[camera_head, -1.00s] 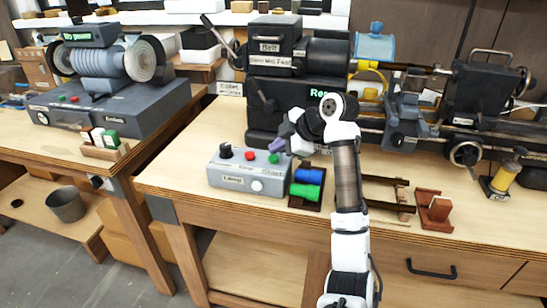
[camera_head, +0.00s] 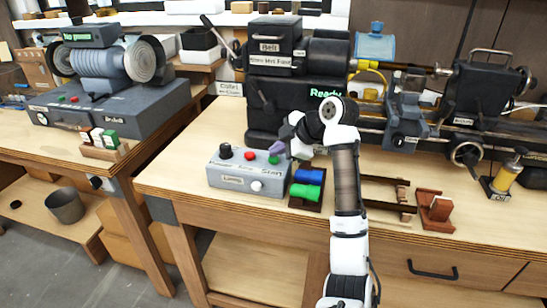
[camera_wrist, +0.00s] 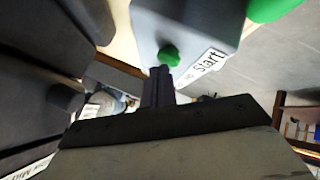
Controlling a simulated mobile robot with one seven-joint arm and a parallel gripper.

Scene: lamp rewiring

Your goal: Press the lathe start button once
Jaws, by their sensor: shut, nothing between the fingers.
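The grey control box (camera_head: 232,181) stands at the front of the lathe bench, with a black knob, a red button (camera_head: 250,155) and a green start button (camera_head: 273,160) on top. My gripper (camera_head: 278,148) is shut and empty, its purple-grey fingers pointing down just over the green button. In the wrist view the shut fingertips (camera_wrist: 161,72) overlap the edge of the green button (camera_wrist: 170,55), beside the "Start" label (camera_wrist: 207,61). I cannot tell whether they touch it. The lathe (camera_head: 275,100) stands behind, with a green "Ready" display.
Blue and green pieces (camera_head: 306,183) lie in a dark tray right of the box, close under my arm. Dark rails (camera_head: 385,195) and a reddish-brown wooden holder (camera_head: 434,210) lie further right. A bench grinder (camera_head: 100,75) stands on the left bench. The bench left of the box is clear.

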